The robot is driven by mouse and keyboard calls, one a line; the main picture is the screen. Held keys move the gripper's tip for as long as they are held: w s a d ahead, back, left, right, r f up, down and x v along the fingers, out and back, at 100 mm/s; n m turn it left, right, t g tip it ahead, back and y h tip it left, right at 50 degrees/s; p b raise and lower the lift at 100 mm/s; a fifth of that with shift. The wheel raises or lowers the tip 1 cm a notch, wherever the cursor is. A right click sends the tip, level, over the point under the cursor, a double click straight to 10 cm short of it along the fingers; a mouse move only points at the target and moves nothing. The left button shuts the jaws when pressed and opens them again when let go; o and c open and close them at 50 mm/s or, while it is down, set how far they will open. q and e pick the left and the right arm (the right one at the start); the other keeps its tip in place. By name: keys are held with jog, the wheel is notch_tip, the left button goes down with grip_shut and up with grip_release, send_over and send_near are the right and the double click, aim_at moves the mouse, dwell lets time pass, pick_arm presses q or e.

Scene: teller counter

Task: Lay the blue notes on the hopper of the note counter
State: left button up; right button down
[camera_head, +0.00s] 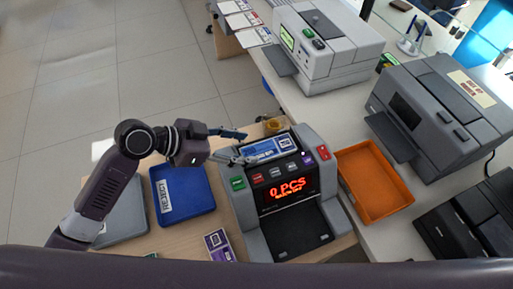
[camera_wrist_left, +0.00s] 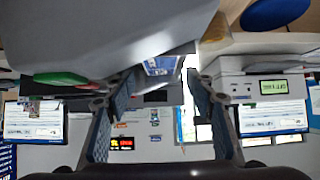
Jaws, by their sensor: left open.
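The blue notes (camera_head: 270,148) lie as a flat bundle on the hopper at the top of the grey note counter (camera_head: 247,208). The counter's red display reads 0 PCS. My left gripper (camera_head: 243,147) is open at the left end of the notes, its fingers apart. In the left wrist view the two fingers (camera_wrist_left: 160,105) stand wide apart, with the notes (camera_wrist_left: 160,65) showing small beyond them at the edge of the counter's grey body (camera_wrist_left: 110,35). Whether a finger touches the notes I cannot tell. My right gripper is not in view.
A blue reject tray (camera_head: 185,195) and a grey tray (camera_head: 125,215) lie left of the counter. Purple notes (camera_head: 218,245) lie at its front left. An orange tray (camera_head: 372,178) lies to its right. Grey machines (camera_head: 440,110) stand farther right and behind.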

pick_arm(q)
jog(key=v, duration=0.6)
jog(key=shift+b, duration=0.4)
